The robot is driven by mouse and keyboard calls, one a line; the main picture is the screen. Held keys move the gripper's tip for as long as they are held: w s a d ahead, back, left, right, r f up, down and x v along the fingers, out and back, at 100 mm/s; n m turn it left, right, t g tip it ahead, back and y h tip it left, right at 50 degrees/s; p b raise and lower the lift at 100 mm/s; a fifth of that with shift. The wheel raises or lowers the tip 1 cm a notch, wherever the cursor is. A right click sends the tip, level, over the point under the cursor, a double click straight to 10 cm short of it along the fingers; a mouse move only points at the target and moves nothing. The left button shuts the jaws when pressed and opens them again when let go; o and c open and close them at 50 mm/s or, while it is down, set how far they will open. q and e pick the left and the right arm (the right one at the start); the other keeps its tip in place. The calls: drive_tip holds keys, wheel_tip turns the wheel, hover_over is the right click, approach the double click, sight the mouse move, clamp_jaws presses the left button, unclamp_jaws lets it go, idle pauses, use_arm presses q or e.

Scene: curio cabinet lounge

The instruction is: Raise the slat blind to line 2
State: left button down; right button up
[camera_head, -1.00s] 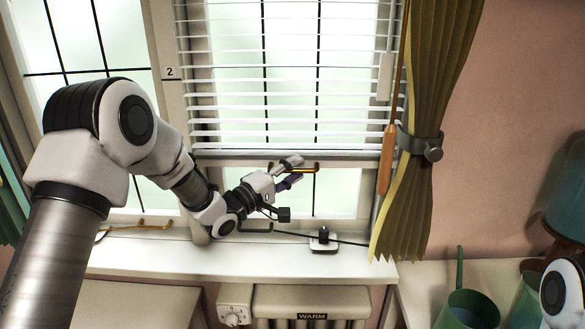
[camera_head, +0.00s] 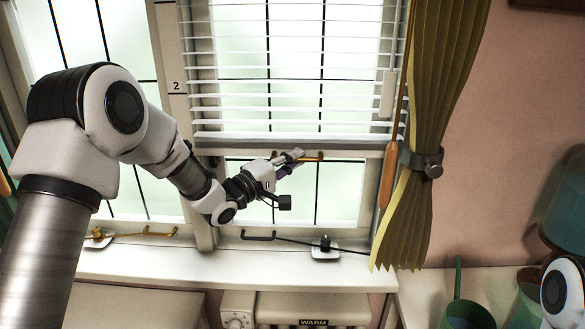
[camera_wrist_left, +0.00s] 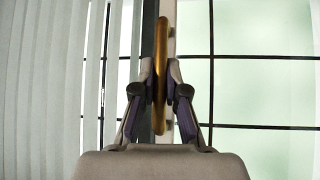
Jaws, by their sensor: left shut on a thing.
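The white slat blind (camera_head: 290,100) hangs over the right-hand window pane. Its bottom rail (camera_head: 350,150) is below the plate marked 2 (camera_head: 177,86) on the window post. A brass handle (camera_head: 315,159) sits just under the rail. My left gripper (camera_head: 296,157) reaches it from the left and is shut on it. In the left wrist view, the brass bar (camera_wrist_left: 161,55) runs between both fingertips, with the slats (camera_wrist_left: 50,90) to the left. My right gripper is not in view.
A wooden pull (camera_head: 386,178) hangs on a cord beside the tied yellow curtain (camera_head: 420,215). Below are the sill (camera_head: 180,265), a dark hook (camera_head: 258,236), a small black-knobbed fitting (camera_head: 325,247) and a brass catch (camera_head: 150,232). Green vessels (camera_head: 465,312) stand lower right.

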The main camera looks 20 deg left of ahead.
use_arm(q)
wheel_tip(320, 180, up, 14)
drive_tip(key=p, duration=0.7)
drive_tip(key=shift+d+f, duration=0.1)
drive_tip(key=shift+f, duration=0.1)
drive_tip(key=c, duration=1.3)
unclamp_jaws()
drive_tip(key=shift+o, duration=0.5)
drive_tip(key=shift+d, duration=0.2)
drive_tip(key=shift+s+a+f, duration=0.1)
drive_tip(key=shift+s+a, duration=0.2)
drive_tip(key=v, duration=1.1)
drive_tip(key=shift+d, duration=0.1)
